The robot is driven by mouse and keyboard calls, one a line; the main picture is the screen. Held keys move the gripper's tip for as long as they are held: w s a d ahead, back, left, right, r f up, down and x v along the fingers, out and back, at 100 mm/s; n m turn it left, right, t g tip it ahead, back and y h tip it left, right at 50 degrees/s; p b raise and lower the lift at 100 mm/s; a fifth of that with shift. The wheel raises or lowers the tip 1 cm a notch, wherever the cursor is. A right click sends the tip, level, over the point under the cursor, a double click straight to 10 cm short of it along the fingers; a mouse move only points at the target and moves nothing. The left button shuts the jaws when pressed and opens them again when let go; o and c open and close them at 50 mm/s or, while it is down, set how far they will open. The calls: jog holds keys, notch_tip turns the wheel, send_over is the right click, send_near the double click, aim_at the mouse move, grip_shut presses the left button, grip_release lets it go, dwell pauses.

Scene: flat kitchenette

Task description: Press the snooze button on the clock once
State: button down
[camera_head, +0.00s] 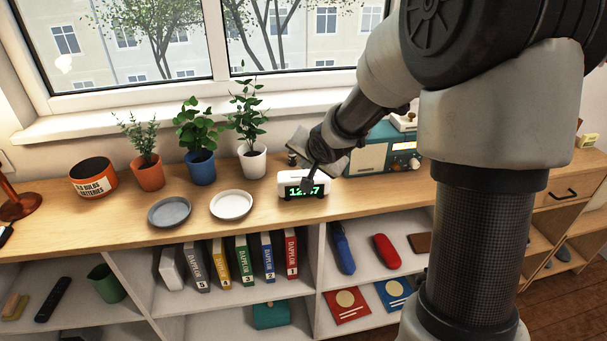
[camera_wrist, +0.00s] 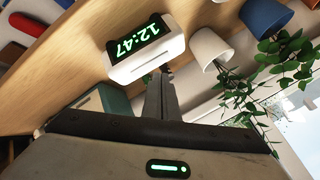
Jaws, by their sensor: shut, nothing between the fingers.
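The clock (camera_head: 289,190) is a small white box with green digits reading 12:47, standing on the wooden counter below the window. In the wrist view the clock (camera_wrist: 137,67) appears rotated, with its lit face toward the upper left. My gripper (camera_head: 309,184) is shut and empty, pointing down at the clock and overlapping part of its face in the head view. In the wrist view my gripper's fingertips (camera_wrist: 163,70) end right at the clock's white edge. I cannot tell whether they touch it.
Behind and right of the clock is a teal radio (camera_head: 365,158). Left of it are a white plate (camera_head: 231,205), a grey plate (camera_head: 169,212) and potted plants, including one in a white pot (camera_head: 253,163). The counter's front edge lies just before the clock, above open shelves.

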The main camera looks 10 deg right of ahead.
dwell(0.4)
jog(key=shift+f+b, duration=0.3)
jog(key=shift+f, duration=0.15)
jog(key=shift+f+b, duration=0.3)
jog(key=shift+f, duration=0.05)
dwell(0.4)
dwell(0.3)
jog(key=shift+r+p, duration=0.75)
jog(key=shift+p, duration=0.05)
notch_tip(320, 180, up, 5)
jog(key=p, duration=0.5)
dwell(0.5)
